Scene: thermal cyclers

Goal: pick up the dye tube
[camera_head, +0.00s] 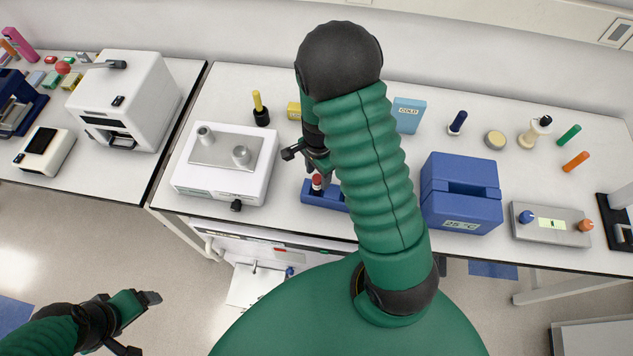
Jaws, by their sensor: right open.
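A small tube with a red cap (317,182) stands in a low blue rack (331,199) near the table's front edge; it looks like the dye tube. My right gripper (300,164) is open just above and behind the tube, to its upper left in the picture. My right arm hides part of the gripper and the rack's right side. I cannot tell whether a finger touches the tube. My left gripper (142,322) is open and empty, low at the left over the floor, away from the table.
A blue box marked 25 °C (460,193) stands to the right. A yellow-handled tool (259,108), a blue COLD box (408,115) and a control box with knobs (551,225) are also on the table.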

